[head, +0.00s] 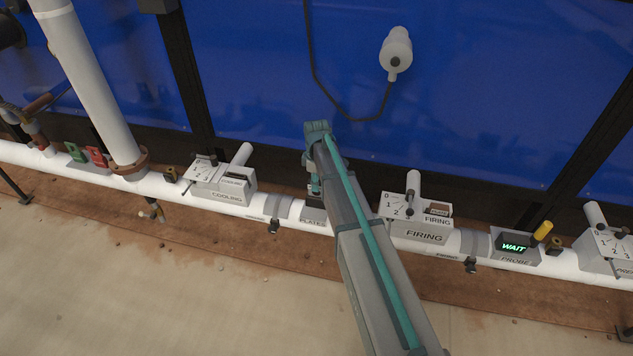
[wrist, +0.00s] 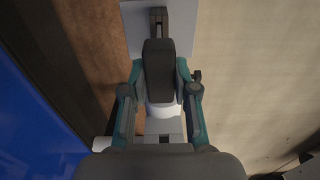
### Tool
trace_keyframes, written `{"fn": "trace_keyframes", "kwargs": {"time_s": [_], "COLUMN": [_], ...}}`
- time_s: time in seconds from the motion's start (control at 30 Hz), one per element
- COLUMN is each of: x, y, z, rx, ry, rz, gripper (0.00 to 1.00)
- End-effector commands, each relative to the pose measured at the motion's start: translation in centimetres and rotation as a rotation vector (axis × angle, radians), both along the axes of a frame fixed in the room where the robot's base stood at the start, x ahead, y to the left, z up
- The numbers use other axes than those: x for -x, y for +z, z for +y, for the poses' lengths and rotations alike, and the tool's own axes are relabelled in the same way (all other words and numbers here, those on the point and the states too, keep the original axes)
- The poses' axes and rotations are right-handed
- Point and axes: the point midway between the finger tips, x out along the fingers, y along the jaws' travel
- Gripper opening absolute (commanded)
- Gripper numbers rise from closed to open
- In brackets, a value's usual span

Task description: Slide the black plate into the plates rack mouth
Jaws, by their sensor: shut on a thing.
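My gripper (wrist: 160,70) is shut on the black plate (wrist: 160,88), which stands between its two teal fingers in the wrist view. In the head view my gripper (head: 314,187) points down over the white pipe, partly hidden by my arm. The plates rack (head: 312,217), a grey box with a partly covered "PLATE" label, is just below it. In the wrist view a light grey surface with a narrow dark slot or strip shows beyond the plate's upper end. I cannot tell whether the plate has entered the rack mouth.
A probe box (head: 515,247) reads "WAIT".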

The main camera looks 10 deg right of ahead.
Motion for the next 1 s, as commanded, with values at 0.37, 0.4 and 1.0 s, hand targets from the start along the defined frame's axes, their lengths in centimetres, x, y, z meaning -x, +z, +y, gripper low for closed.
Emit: {"fn": "trace_keyframes", "kwargs": {"time_s": [0.37,0.4,1.0], "x": [0.0,0.0,0.0], "y": [-0.9,-1.0,-2.4], "z": [0.0,0.0,0.0], "rx": [0.000,0.000,0.000], "ry": [0.000,0.000,0.000], "rz": [0.000,0.000,0.000], "gripper": [0.00,0.00,0.00]}}
